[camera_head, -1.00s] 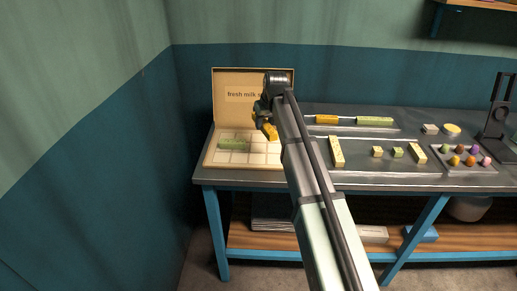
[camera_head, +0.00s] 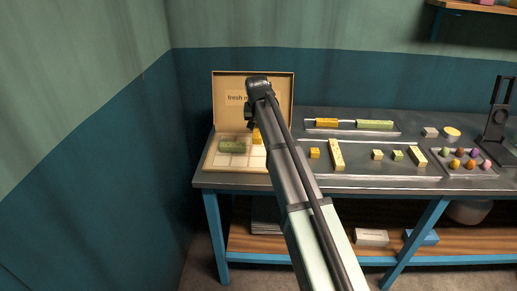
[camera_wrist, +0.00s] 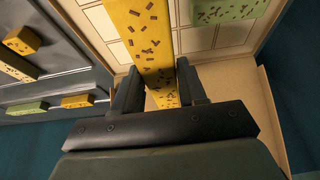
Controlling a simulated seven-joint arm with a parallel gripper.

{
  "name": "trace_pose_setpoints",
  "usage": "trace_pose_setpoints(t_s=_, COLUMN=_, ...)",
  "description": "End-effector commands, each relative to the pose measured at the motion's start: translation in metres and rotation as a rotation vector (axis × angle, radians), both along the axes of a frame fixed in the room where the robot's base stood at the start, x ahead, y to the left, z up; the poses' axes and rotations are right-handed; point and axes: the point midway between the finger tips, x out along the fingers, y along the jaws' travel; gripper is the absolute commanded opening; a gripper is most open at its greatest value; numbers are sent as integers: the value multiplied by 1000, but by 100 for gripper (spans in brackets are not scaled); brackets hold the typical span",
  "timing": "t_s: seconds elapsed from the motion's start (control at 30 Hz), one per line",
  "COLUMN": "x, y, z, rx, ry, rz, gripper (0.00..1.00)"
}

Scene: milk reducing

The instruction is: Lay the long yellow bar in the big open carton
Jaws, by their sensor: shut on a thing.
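The long yellow bar (camera_wrist: 142,35) with brown flecks is between the two fingers of my gripper (camera_wrist: 158,92) in the wrist view. My gripper is shut on it. In the head view the bar (camera_head: 257,136) shows only partly beside my arm, over the right part of the big open carton (camera_head: 209,160). The carton has a raised lid and a pale floor marked in squares. A green flecked bar (camera_head: 232,146) lies in it, left of the yellow bar; it also shows in the wrist view (camera_wrist: 225,10). I cannot tell whether the yellow bar touches the floor. My arm hides the fingers in the head view.
Right of the carton, a tray holds a small yellow cube (camera_head: 315,153), a pale yellow bar (camera_head: 336,154) and other pieces. A back tray holds an orange bar (camera_head: 327,122) and a green bar (camera_head: 375,124). The raised lid (camera_head: 226,100) stands at the carton's back.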

Motion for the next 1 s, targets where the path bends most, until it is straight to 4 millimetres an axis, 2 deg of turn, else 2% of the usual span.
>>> trace_pose_setpoints(t_s=0.3, x=-1, y=0, z=-48, rx=-1, ry=1, rz=2, gripper=3)
trace_pose_setpoints(t_s=0.47, x=0, y=0, z=-57, rx=-1, ry=-1, rz=2, gripper=3)
trace_pose_setpoints(t_s=0.77, x=0, y=0, z=-90, rx=-1, ry=0, rz=2, gripper=3)
trace_pose_setpoints(t_s=1.0, x=0, y=0, z=-91, rx=-1, ry=-1, rz=2, gripper=3)
